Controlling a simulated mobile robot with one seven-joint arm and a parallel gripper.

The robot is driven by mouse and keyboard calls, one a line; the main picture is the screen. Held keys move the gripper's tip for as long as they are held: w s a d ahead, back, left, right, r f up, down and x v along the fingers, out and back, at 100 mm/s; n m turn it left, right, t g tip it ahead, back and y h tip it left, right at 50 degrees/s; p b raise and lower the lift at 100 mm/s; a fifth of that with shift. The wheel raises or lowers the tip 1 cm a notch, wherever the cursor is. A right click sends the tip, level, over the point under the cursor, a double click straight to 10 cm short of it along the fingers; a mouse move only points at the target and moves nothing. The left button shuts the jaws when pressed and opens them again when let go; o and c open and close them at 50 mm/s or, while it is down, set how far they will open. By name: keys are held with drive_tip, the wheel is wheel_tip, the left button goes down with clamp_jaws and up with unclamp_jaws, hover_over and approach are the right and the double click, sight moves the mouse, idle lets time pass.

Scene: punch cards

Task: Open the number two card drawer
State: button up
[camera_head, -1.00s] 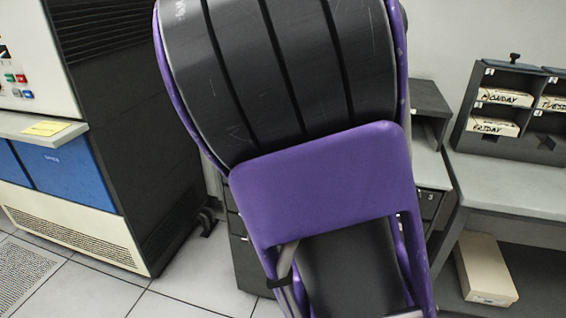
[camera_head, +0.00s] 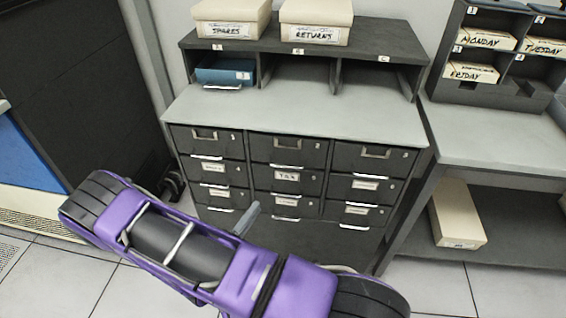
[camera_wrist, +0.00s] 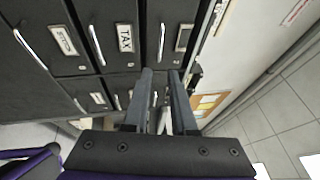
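The number two card drawer (camera_head: 287,150) is the middle one in the top row of a dark cabinet. It is shut, with a metal handle (camera_head: 288,171) along its lower edge. My gripper (camera_head: 250,212) is in front of the cabinet's lower drawers, below and left of the number two drawer. In the wrist view my gripper (camera_wrist: 160,76) has its two fingers apart with nothing gripped between them. The TAX drawer (camera_wrist: 108,25) shows at the upper left there. I cannot tell which drawer the number two is in the wrist view.
The cabinet top (camera_head: 300,112) is bare. A shelf unit behind it holds a blue drawer (camera_head: 224,73), with the SPARES box (camera_head: 233,15) and RETURNS box (camera_head: 316,20) on top. A grey desk (camera_head: 495,135) stands right, with a box (camera_head: 457,215) below.

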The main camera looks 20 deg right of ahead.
sight(286, 167)
drive_tip(key=x, duration=1.7)
drive_tip(key=shift+r, duration=0.1)
drive_tip(key=shift+c, duration=0.3)
clamp_jaws()
idle(0.5)
